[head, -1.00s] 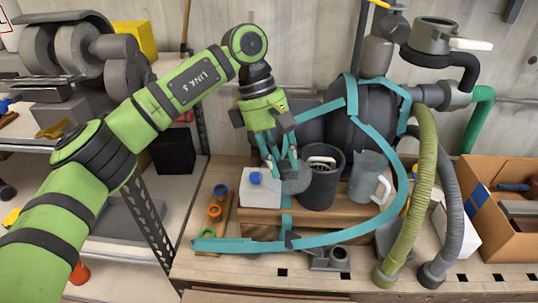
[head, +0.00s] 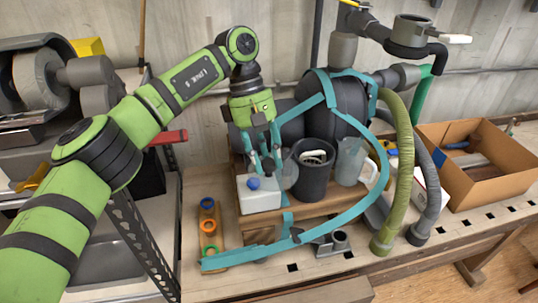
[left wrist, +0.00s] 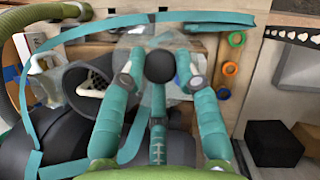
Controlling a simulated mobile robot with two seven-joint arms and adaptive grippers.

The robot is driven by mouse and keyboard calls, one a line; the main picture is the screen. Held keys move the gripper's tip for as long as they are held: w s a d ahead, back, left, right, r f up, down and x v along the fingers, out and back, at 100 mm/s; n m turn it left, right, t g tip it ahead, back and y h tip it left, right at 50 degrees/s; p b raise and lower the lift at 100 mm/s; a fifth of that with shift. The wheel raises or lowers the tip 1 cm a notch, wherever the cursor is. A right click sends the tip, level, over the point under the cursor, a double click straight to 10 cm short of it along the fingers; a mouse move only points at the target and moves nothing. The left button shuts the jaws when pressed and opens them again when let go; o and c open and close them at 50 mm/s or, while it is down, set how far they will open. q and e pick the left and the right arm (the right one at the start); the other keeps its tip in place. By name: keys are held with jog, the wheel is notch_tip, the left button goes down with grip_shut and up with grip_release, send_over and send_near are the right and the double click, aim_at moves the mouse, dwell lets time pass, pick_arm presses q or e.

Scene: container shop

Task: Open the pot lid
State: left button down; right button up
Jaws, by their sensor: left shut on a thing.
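My left gripper (head: 266,165) reaches down with its teal fingers beside a white container with a blue cap (head: 260,197). In the left wrist view the gripper (left wrist: 160,62) is shut on the round black knob of a clear glass lid (left wrist: 145,45), one finger on each side of the knob. The lid also shows in the head view as a translucent disc (head: 290,173) between the white container and a dark grey bin (head: 314,175). I cannot make out a pot under the lid. My right gripper is not in view.
A clear jug (head: 348,162) stands right of the dark bin. A teal strap (head: 300,240) loops around in front of the wooden stand. Olive (head: 400,175) and grey hoses hang to the right. A cardboard box (head: 480,180) stands further right.

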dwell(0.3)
pick_arm(q)
jog(key=c, duration=0.9)
grip_release()
jog(key=shift+r, duration=0.1)
jog(key=v, duration=0.7)
jog(key=shift+r, duration=0.2)
